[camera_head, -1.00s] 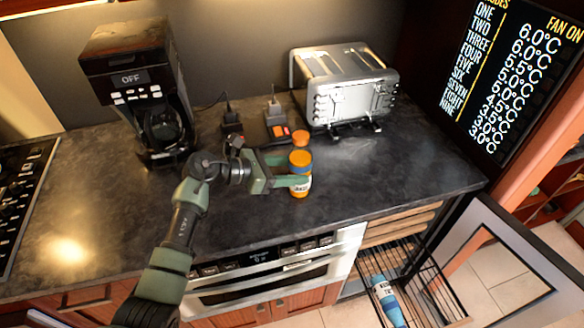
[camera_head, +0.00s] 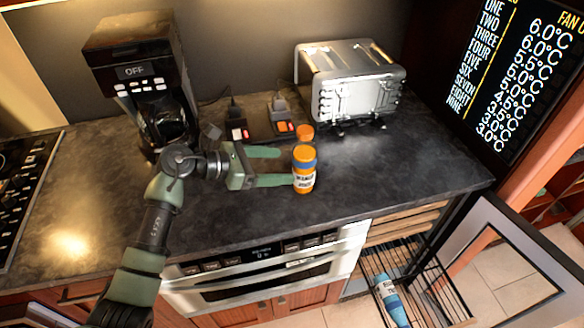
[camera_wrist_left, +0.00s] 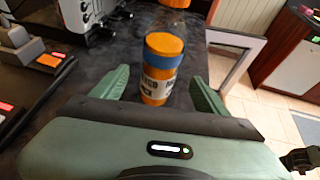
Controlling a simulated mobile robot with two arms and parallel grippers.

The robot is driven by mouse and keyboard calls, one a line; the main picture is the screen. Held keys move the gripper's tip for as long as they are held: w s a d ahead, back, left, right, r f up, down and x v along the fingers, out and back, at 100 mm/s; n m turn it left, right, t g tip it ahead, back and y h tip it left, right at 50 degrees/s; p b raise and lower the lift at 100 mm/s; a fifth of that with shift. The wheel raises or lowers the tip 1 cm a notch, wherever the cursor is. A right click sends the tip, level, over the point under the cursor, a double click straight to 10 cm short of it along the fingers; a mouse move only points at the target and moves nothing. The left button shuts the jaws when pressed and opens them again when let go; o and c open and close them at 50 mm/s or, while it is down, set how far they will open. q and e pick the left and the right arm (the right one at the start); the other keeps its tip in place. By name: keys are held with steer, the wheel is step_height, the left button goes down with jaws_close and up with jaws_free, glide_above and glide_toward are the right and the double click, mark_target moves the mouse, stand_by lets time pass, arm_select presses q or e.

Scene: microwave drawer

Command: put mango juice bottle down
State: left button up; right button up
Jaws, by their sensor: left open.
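The mango juice bottle (camera_head: 304,171) is orange with a blue band and a white label. It stands upright on the dark countertop (camera_head: 400,185), right of the coffee maker. My left gripper (camera_head: 287,166) is open, with its green fingers pointing right toward the bottle. In the left wrist view the bottle (camera_wrist_left: 160,70) stands between and beyond the two spread fingertips (camera_wrist_left: 158,88), with gaps on both sides.
A toaster (camera_head: 352,85) is behind right, a coffee maker (camera_head: 143,85) behind left. An open wire drawer with a blue bottle (camera_head: 390,300) is below right. Counter to the right is clear.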

arm_select(q)
steer(key=b+v, duration=0.1)
steer(key=v, duration=0.5)
steer(key=shift+r, duration=0.1)
stand_by(0.4)
